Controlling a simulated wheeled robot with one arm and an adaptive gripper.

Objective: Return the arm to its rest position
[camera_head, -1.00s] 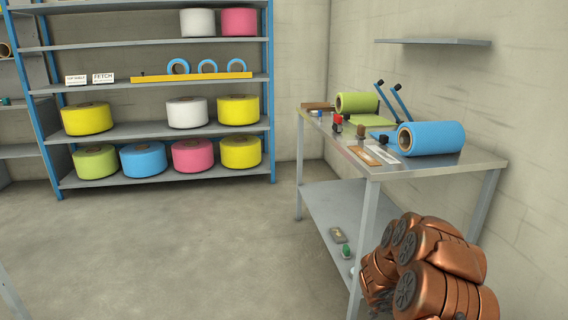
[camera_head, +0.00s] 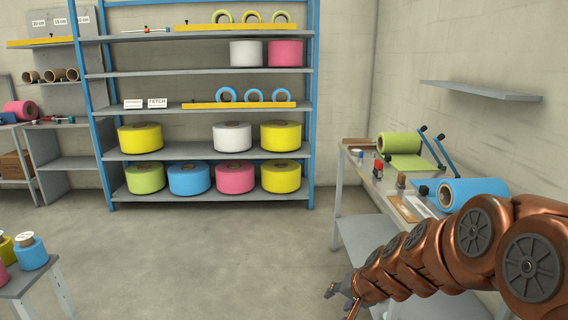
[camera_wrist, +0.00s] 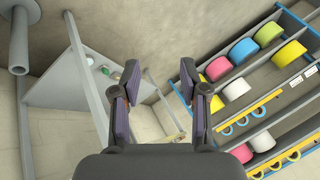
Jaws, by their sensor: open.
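My copper-coloured arm reaches in from the lower right in the head view. My gripper (camera_head: 340,293) is at its far end, low in front of the metal workbench (camera_head: 338,222), and partly cut off by my own arm and the angle. In the wrist view my gripper (camera_wrist: 158,88) shows two dark fingers spread apart with nothing between them. Bare wall and floor show behind the gap. The gripper touches nothing that I can see.
The workbench holds a green roll (camera_head: 399,143) and a blue roll (camera_head: 473,191). A blue-framed shelf (camera_head: 205,150) with coloured rolls stands at the back. A small table (camera_head: 22,283) is at lower left. The floor (camera_head: 215,255) between is clear.

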